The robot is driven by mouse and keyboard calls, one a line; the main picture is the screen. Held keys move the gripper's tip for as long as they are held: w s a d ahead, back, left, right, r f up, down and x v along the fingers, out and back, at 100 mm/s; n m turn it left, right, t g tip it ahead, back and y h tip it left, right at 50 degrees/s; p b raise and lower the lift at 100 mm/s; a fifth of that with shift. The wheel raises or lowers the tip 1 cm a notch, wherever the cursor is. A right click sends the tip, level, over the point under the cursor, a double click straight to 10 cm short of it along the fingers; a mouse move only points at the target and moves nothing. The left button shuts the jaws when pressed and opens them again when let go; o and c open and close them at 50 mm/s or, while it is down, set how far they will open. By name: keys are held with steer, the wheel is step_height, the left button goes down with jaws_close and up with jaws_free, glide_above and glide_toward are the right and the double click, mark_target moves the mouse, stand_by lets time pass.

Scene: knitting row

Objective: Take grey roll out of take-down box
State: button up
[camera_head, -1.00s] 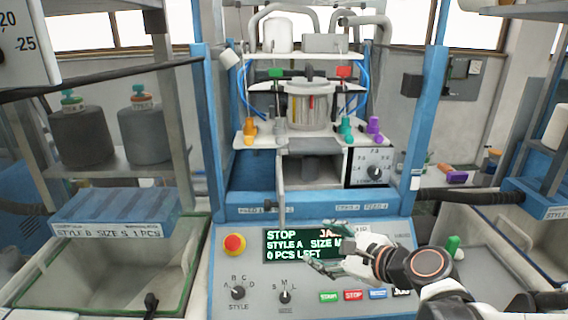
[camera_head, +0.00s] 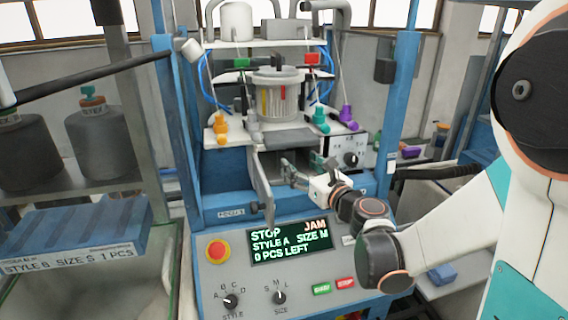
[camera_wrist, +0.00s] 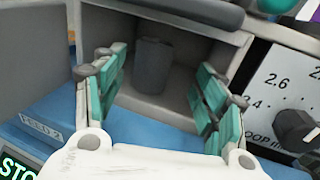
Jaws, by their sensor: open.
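The grey roll (camera_wrist: 152,66) stands upright inside the take-down box (camera_wrist: 205,38), seen through its open front in the wrist view. The box door (camera_wrist: 32,55) is swung open to the left; it also shows in the head view (camera_head: 262,188). My gripper (camera_wrist: 160,100) is open, its teal-padded fingers apart at the left and right of the box mouth. The roll is between and beyond the fingertips, with no contact visible. In the head view my gripper (camera_head: 303,166) is in front of the box, and the roll cannot be made out there.
The control panel below has a display (camera_head: 290,242) reading STOP and JAM, and a red button (camera_head: 217,251). A dial plate (camera_wrist: 285,95) is close to the right finger. The box's upper edge (camera_wrist: 190,12) is just above. A blue bin (camera_head: 75,235) stands at the left.

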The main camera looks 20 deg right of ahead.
mark_target(291, 160)
steer(key=shift+x, duration=1.1)
steer(key=shift+w+a+f+b, duration=0.15)
steer(key=shift+w+a+b, duration=0.2)
steer(key=shift+w+b, duration=0.1)
steer(key=b+x, duration=0.1)
steer(key=x, duration=0.3)
steer(key=shift+a+f, duration=0.1)
steer(key=shift+a, duration=0.1)
steer(key=c, duration=0.9)
